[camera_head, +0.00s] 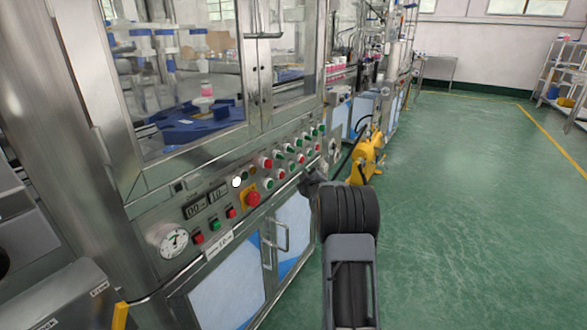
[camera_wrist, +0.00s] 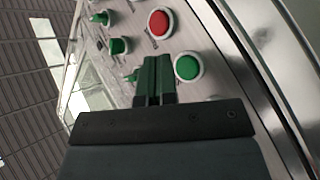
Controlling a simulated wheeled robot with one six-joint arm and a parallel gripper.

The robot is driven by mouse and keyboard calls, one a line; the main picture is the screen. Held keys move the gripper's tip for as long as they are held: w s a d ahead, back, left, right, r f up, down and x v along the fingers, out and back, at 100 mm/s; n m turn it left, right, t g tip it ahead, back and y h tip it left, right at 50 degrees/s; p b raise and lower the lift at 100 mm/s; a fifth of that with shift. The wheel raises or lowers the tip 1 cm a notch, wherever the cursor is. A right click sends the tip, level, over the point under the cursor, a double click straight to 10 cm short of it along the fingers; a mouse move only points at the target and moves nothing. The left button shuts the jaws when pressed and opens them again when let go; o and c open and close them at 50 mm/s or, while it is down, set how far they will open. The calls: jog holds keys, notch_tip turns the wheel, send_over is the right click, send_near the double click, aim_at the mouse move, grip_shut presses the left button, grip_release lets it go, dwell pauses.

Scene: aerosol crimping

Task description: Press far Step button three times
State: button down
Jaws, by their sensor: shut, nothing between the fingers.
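The steel control panel (camera_head: 150,212) carries rows of red and green buttons and switches on the front of the machine. Labels are too small to read, so I cannot tell which one is the far Step button. My gripper (camera_wrist: 157,62) is shut and empty, its fingertips close over the panel in the wrist view. A round green button (camera_wrist: 187,66) with a white rim lies just right of the fingertips. A red button (camera_wrist: 160,23) lies beyond them. Green switches (camera_wrist: 118,46) lie to the left. In the head view my gripper (camera_head: 306,182) is beside the panel's right part. Contact cannot be told.
A red emergency-stop button (camera_head: 253,198) on a yellow plate and a round gauge (camera_head: 174,241) are on the panel's left part. A door handle (camera_head: 281,236) sticks out below. A yellow machine (camera_head: 366,158) stands beyond my arm. The green floor (camera_head: 470,200) at right is clear.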

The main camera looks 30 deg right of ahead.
jog(key=shift+w+a+f+b, duration=0.1)
jog(key=shift+w+a+b, duration=0.3)
jog(key=shift+w, duration=0.4)
